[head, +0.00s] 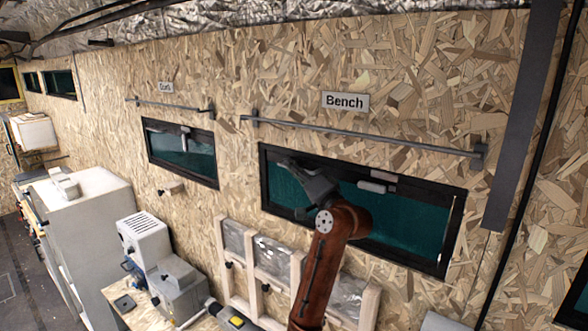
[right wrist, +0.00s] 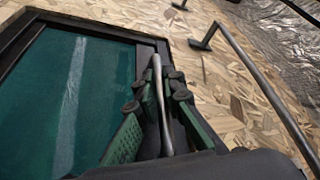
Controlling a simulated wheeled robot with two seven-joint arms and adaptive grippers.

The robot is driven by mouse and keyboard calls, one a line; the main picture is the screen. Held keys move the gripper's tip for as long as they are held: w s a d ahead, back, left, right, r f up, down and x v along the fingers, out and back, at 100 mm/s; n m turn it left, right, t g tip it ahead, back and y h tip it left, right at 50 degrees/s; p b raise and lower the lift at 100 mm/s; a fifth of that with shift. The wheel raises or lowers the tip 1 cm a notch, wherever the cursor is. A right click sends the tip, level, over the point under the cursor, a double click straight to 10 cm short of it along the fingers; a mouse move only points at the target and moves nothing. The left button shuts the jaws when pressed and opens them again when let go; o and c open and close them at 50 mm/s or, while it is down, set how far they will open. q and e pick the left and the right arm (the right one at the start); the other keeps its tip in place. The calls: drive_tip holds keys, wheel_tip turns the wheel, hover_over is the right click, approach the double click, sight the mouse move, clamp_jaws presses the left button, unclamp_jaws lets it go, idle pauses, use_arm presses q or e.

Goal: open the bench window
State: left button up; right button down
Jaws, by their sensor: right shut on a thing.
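The bench window (head: 420,212) is a wide, dark-framed pane with teal glass under the "Bench" sign (head: 345,101). It looks closed, with its frame flat to the wall. My right gripper (head: 287,165) is at the window's upper left part, its arm rising from below across the pane. In the right wrist view, my gripper (right wrist: 165,92) is shut on a slim grey metal handle (right wrist: 158,75) beside the dark window frame (right wrist: 100,22). The green-sided fingers lie on both sides of the handle. In the head view my gripper hides this handle. My left gripper is not in view.
A grey rail (head: 365,135) runs along the wall above the window. A second, similar window (head: 181,152) is to the left. Below are a wooden frame with foil panels (head: 272,256), grey-white machines (head: 146,240) and a white cabinet (head: 85,215).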

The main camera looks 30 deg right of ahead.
drive_tip(key=shift+f, duration=0.1)
idle(0.5)
drive_tip(key=shift+a+f+b, duration=0.2)
drive_tip(key=shift+b, duration=0.2)
drive_tip(key=s+a+f+n+t+y+b, duration=0.1)
drive_tip(key=s+a+f+n+y+b, duration=0.1)
drive_tip(key=a+n+b, duration=0.4)
drive_tip(key=shift+s+a+f+n+y+b, duration=0.4)
drive_tip(key=shift+s+f+n+b, duration=0.1)
drive_tip(key=shift+f+b, duration=0.4)
drive_tip(key=c, duration=2)
unclamp_jaws()
drive_tip(key=shift+w, duration=0.1)
drive_tip(key=shift+c, duration=0.2)
